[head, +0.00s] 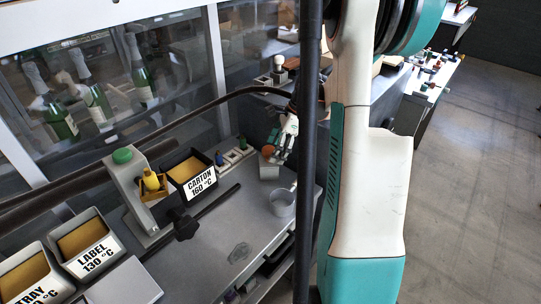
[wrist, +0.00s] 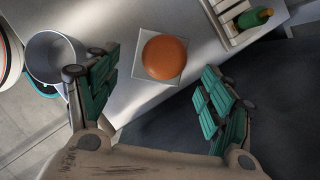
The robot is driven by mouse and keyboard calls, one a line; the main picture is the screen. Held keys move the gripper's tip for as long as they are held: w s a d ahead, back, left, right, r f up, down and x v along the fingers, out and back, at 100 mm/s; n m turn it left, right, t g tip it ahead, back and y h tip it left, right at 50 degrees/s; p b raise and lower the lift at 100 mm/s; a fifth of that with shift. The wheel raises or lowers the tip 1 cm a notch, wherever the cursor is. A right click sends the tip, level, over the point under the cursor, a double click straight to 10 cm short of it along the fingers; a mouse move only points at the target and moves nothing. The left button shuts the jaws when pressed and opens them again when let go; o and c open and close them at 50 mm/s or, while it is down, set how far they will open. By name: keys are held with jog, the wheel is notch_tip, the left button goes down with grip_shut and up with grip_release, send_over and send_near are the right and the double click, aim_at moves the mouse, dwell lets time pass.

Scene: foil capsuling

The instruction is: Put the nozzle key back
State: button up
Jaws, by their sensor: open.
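My gripper (head: 283,138) is open and hangs over the right end of the grey worktop. In the wrist view its green-padded fingers (wrist: 160,66) are wide apart with nothing between the pads. A round orange knob (wrist: 165,57) on a square pale base (wrist: 143,70) lies beyond the fingertips, in line with the gap. In the head view the orange knob (head: 269,151) is just left of the gripper. A pale slotted rack (head: 235,157) stands left of it; in the wrist view a green-handled piece (wrist: 255,17) lies in the rack. I cannot tell which piece is the nozzle key.
A grey cup (head: 281,203) stands near the worktop's front edge and shows at the left of the wrist view (wrist: 52,60). Labelled bins, including the CARTON bin (head: 192,175), and a green-topped device (head: 140,195) stand left. The middle worktop is mostly clear.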

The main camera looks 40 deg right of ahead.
jog(key=p+v, duration=0.1)
jog(key=v, duration=0.4)
